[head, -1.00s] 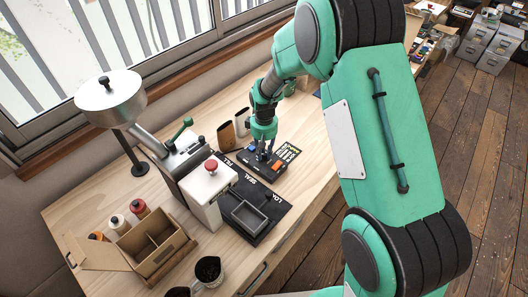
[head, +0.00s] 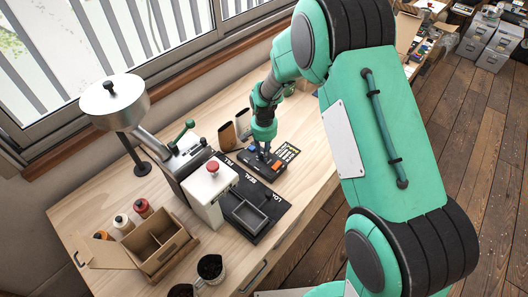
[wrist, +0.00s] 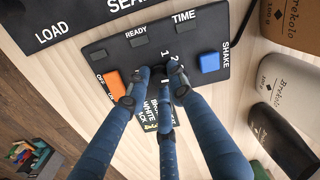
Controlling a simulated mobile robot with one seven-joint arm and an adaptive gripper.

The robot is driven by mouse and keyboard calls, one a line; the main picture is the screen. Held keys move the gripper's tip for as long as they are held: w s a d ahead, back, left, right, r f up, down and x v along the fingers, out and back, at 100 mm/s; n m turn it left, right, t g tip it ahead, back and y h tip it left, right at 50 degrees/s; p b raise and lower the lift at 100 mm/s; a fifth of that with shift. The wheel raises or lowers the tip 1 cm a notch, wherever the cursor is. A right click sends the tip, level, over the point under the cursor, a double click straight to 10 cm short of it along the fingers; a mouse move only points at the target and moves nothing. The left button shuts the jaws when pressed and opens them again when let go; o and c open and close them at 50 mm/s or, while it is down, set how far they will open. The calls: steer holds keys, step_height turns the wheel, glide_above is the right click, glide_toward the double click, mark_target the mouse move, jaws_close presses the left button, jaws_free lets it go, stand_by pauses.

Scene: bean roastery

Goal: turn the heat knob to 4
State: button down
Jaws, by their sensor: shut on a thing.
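The dark control panel (head: 270,171) lies on the bench, and it fills the middle of the wrist view (wrist: 205,40). It bears an orange switch (wrist: 113,82), a blue button (wrist: 209,62) and READY, TIME and SHAKE labels. My gripper (head: 264,153) points down onto the panel. In the wrist view, my gripper's fingers (wrist: 160,80) close together around the heat knob between the orange switch and the blue button. The knob is almost wholly hidden by the fingertips. Printed numerals 1 and 2 show beside them; the pointer and the 4 cannot be made out.
A cardboard box (head: 160,245) sits front left.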

steer(key=m, duration=0.5)
steer(key=shift+p, duration=0.35)
steer(key=c, duration=1.5)
jaws_free()
steer(key=shift+r, duration=0.2)
step_height(320, 180, up, 12)
steer(key=shift+f, duration=0.2)
